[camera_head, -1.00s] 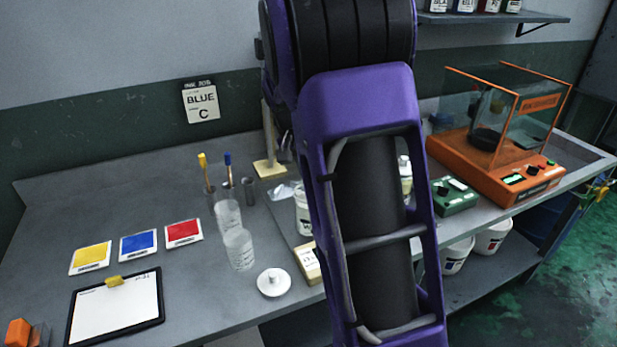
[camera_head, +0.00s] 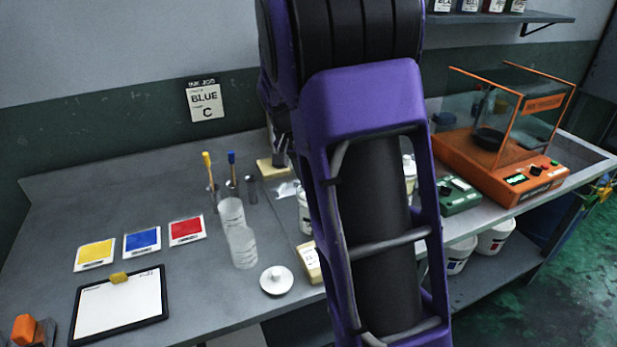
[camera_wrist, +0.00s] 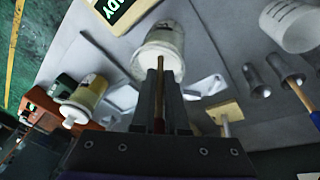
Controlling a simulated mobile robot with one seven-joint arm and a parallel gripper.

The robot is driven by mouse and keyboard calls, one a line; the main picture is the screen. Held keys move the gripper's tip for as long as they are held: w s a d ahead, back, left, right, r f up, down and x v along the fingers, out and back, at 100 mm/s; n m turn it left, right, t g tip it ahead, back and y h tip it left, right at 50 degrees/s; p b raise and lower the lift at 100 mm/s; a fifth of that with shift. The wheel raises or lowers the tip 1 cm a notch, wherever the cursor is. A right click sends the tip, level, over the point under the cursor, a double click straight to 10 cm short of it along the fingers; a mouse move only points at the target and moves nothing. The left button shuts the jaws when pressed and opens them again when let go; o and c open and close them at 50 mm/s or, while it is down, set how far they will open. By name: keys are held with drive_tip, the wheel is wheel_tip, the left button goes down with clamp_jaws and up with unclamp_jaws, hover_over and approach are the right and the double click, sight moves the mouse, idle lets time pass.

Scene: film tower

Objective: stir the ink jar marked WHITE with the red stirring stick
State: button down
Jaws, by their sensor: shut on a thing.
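My gripper (camera_wrist: 161,80) is shut on a thin stick (camera_wrist: 160,95), reddish-brown in the dim light, which points away from the wrist. In the wrist view the stick's far end overlaps a white jar (camera_wrist: 165,40). I cannot tell whether the tip is inside the jar or above it. The jar's marking is not readable. A white jar (camera_head: 304,212) also shows in the head view, partly hidden by my arm. My arm hides most of the gripper and the stick there. A round white lid (camera_head: 276,280) lies on the bench.
Yellow (camera_head: 208,168) and blue (camera_head: 232,165) sticks stand in holders beside an empty holder (camera_head: 251,188). Clear cups (camera_head: 242,247), a beige block with a post (camera_wrist: 225,112), a yellowish jar (camera_wrist: 85,98) and an orange balance (camera_head: 500,165) are near. The bench's left rear is clear.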

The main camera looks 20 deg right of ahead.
drive_tip(key=shift+w+d, duration=0.1)
drive_tip(key=shift+d, duration=0.3)
drive_tip(key=shift+w+a+r+p, duration=0.15)
drive_tip(key=shift+r+p, duration=0.65)
drive_tip(key=shift+r, duration=0.45)
drive_tip(key=shift+w+a+r+p, duration=0.15)
drive_tip(key=shift+r+p, duration=0.65)
drive_tip(key=shift+r, duration=0.45)
drive_tip(key=shift+w+r, duration=0.15)
drive_tip(key=shift+r, duration=0.9)
drive_tip(key=shift+w+r, duration=0.1)
drive_tip(key=shift+r, duration=0.95)
drive_tip(key=shift+r, duration=2.5)
